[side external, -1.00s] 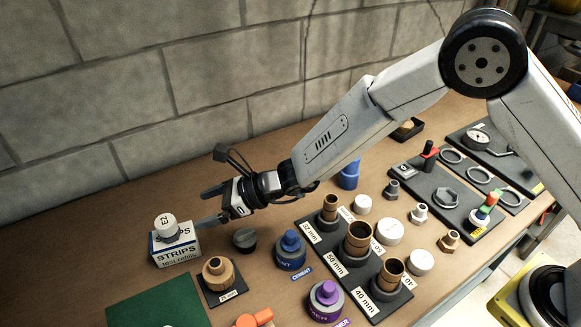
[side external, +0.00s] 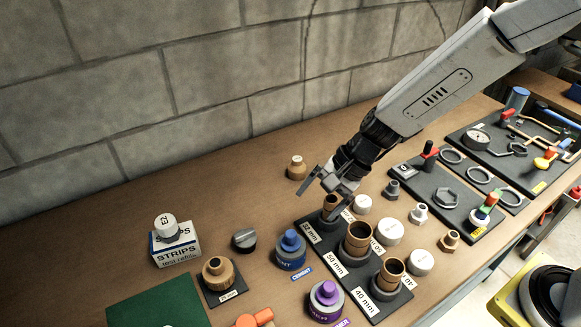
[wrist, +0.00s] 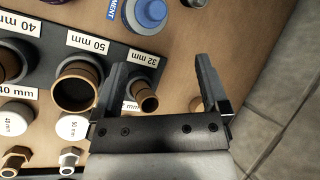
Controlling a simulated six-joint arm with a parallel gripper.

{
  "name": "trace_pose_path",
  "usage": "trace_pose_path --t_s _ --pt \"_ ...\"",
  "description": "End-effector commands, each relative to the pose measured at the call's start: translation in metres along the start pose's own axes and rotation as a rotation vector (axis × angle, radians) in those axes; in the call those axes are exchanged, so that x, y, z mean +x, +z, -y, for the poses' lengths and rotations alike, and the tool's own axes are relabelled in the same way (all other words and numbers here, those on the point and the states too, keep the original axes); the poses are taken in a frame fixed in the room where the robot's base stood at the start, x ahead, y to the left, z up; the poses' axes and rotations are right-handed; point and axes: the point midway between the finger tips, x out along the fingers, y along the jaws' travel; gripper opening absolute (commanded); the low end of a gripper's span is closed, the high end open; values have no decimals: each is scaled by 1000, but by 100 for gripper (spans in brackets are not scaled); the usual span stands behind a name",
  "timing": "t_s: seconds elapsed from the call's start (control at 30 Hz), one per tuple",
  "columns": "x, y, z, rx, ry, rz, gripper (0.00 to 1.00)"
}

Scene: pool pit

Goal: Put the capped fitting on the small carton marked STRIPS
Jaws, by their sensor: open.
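The capped fitting (side external: 166,226), with a white cap marked EZ and a grey lower part, stands upright on top of the small carton marked STRIPS (side external: 176,253). The carton is white with dark lettering and stands at the left of the bench in the side view. My gripper (side external: 321,198) is well to the right of both, above the brown piece at the 32 mm label. It is open and holds nothing. In the wrist view its two fingers (wrist: 160,75) are spread apart. The fitting and carton are not in the wrist view.
A dark rack (side external: 340,262) holds brown pipe pieces below my gripper. A brown fitting (side external: 297,168) stands behind, near the wall. A grey knob (side external: 244,240), a blue-capped pot (side external: 291,250) and a brown fitting on a black plate (side external: 217,272) stand between carton and rack.

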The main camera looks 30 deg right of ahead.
Motion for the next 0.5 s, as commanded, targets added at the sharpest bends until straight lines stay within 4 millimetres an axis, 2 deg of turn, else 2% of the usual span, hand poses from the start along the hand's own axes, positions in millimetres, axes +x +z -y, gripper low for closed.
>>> trace_pose_path --t_s 0.1,0.5 --pt "-21 -14 -25 -143 61 -64 95" --pt "-85 -52 -103 -634 290 -240 95"
